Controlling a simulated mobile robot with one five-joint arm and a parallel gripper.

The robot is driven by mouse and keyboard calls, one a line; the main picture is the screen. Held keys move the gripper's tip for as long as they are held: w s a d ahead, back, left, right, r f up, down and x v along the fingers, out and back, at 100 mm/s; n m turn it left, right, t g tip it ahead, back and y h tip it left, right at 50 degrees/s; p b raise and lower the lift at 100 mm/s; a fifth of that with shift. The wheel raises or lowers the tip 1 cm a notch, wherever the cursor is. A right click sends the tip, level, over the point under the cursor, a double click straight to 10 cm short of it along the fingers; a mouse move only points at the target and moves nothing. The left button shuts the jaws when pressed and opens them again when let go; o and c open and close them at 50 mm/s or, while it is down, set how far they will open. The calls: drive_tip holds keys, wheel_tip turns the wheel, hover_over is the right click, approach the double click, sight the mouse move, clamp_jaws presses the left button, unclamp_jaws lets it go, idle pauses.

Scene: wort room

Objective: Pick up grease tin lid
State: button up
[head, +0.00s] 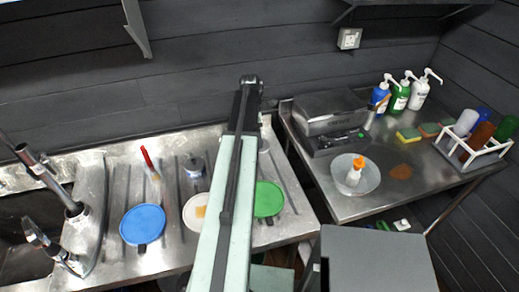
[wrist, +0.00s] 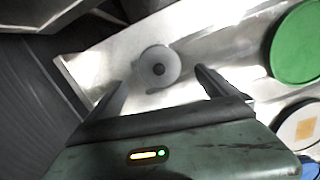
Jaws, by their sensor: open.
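A round grey metal lid with a dark centre knob (wrist: 159,66) lies on the steel worktop in the wrist view; I take it as the grease tin lid. My gripper (wrist: 158,88) is open, with one finger to each side of the lid in the picture. I see no contact, and the height between them is hard to tell. In the head view my arm hides the gripper; a small grey piece (head: 264,145) shows beside the arm and may be this lid.
Green (head: 268,198), white (head: 193,213) and blue (head: 142,225) discs lie along the drainer. A right-hand table holds a grey device (head: 328,112), a bowl (head: 345,182) and a bottle rack (head: 474,158).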

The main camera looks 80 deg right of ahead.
drive_tip(key=f+b, duration=0.4)
drive_tip(key=f, duration=0.1)
drive_tip(key=shift+s+d+f+b, duration=0.1)
drive_tip(key=shift+s+d+b, duration=0.05)
drive_tip(key=shift+s+b, duration=0.25)
drive_tip(key=shift+r, duration=0.2)
